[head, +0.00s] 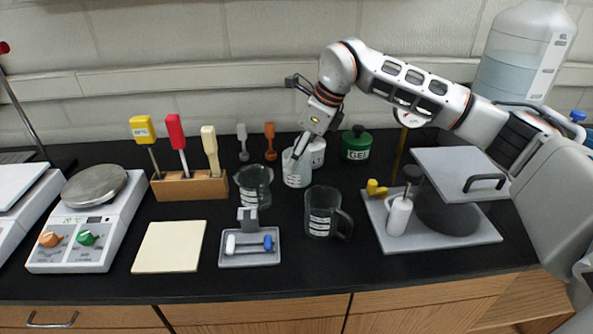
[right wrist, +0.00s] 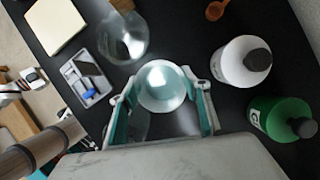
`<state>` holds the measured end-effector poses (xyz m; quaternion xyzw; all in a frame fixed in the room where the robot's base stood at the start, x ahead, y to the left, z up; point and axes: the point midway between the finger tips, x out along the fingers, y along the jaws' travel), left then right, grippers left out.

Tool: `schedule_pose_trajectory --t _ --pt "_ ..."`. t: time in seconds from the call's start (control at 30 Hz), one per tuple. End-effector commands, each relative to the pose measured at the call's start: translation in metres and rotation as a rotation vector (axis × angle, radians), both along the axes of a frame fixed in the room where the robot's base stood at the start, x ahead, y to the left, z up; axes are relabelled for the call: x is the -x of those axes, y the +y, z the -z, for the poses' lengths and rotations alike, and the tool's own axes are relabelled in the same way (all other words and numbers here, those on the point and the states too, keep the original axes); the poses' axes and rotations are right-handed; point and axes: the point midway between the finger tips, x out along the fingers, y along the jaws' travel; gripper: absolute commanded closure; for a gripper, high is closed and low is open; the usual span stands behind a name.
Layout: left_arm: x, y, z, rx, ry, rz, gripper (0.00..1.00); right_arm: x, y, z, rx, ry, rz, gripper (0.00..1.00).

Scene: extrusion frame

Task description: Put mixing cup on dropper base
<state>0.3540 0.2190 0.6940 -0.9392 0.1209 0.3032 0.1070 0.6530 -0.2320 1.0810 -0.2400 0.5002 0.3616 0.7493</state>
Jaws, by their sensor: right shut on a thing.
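The mixing cup, a small pale translucent cup (head: 296,172) with a marked label, stands upright at the back middle of the black counter. My right gripper (head: 297,152) reaches down to it and is shut on it. In the right wrist view, the cup (right wrist: 162,86) sits between the two fingers of my right gripper (right wrist: 163,104). I cannot tell whether it touches the counter. The dropper base looks to be the large grey plate (head: 450,238) at right, bearing a white bottle (head: 399,215) and a dark round body (head: 446,213). My left gripper is not in view.
Two clear beakers (head: 254,187) (head: 322,212) stand left and in front of the cup. A white jar (right wrist: 241,62) and a green GEL jar (head: 356,144) stand close by. A small grey tray (head: 250,260) and yellow pad (head: 169,247) lie in front.

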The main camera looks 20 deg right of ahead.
Motion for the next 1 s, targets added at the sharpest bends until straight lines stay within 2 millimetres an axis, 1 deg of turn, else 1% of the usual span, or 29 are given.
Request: schedule_pose_trajectory --t 0.07,0.27,0.5,0.93,0.97,1.0 --pt "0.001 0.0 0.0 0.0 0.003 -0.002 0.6 0.0 0.0 0.009 -0.001 0.001 0.0 0.68" --pt "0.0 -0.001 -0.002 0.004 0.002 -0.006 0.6 0.0 0.0 0.02 0.001 -0.001 0.0 0.68" --pt "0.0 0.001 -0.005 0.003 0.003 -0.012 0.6 0.001 0.0 0.05 0.0 0.003 0.0 0.68" --pt "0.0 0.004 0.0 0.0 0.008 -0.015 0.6 0.0 0.0 0.057 0.0 -0.001 0.0 0.68" --pt "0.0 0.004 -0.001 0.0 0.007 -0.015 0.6 0.0 0.0 0.056 0.0 -0.001 0.0 0.45" --pt "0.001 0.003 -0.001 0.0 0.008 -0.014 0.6 0.0 0.0 0.056 0.0 -0.001 0.0 0.36"
